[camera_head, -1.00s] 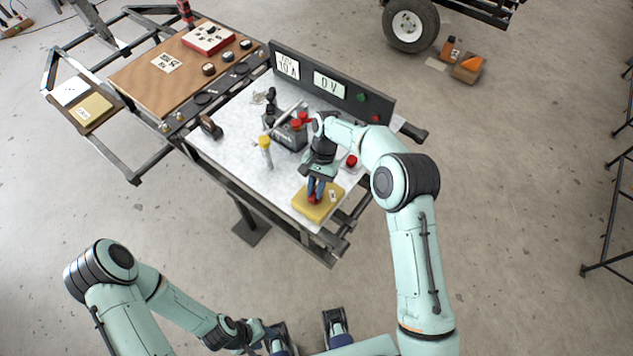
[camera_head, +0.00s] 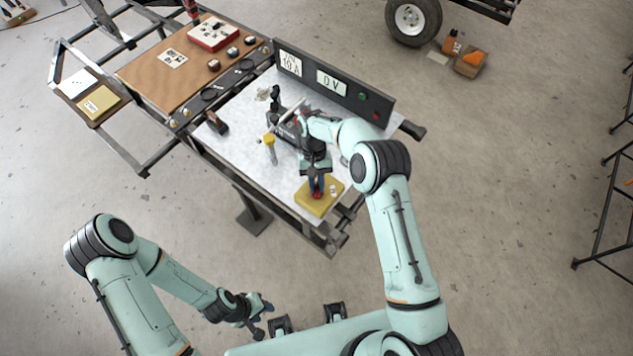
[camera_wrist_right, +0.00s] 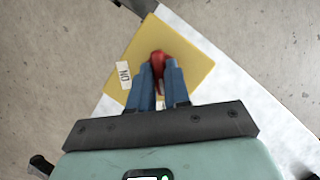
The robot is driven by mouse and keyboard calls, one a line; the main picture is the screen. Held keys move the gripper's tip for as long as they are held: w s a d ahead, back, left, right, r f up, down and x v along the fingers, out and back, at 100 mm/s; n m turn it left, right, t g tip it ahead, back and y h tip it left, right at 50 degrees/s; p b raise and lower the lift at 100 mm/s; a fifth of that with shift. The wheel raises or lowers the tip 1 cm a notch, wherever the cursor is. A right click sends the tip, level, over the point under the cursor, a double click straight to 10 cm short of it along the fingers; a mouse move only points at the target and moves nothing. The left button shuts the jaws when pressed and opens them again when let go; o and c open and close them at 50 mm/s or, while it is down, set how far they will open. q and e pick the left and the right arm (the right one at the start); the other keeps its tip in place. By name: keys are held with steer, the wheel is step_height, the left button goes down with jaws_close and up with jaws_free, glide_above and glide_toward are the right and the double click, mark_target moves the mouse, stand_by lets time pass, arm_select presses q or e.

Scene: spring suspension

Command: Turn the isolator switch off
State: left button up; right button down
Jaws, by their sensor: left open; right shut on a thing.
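The isolator switch is a yellow plate (camera_head: 309,205) with a red handle (camera_head: 317,193), at the front corner of the white-topped table. In the right wrist view the yellow plate (camera_wrist_right: 190,60) carries a white label (camera_wrist_right: 123,75) beside the red handle (camera_wrist_right: 158,62); the label reads ON, seen upside down. My right gripper (camera_head: 317,186) is over the plate, its blue fingers (camera_wrist_right: 160,75) shut on the red handle, hiding part of it. My left gripper (camera_head: 263,314) is open and empty, low in the head view, well away from the table.
A dark panel (camera_head: 300,83) with a 0 V display (camera_head: 331,82) stands along the table's back edge. A yellow-capped bottle (camera_head: 270,149) and a grey battery-like block (camera_head: 290,131) stand left of my right gripper.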

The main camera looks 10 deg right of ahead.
stand_by(0.3)
steer(key=c, duration=1.1)
jaws_free()
arm_select(q)
steer(key=w+r+p, duration=0.2)
steer(key=w+r, duration=0.1)
steer(key=shift+r+p, duration=0.3)
steer(key=shift+p, duration=0.1)
arm_select(e)
steer(key=v, duration=1.3)
steer(key=shift+r, duration=0.15)
arm_select(q)
steer(key=shift+s, duration=0.1)
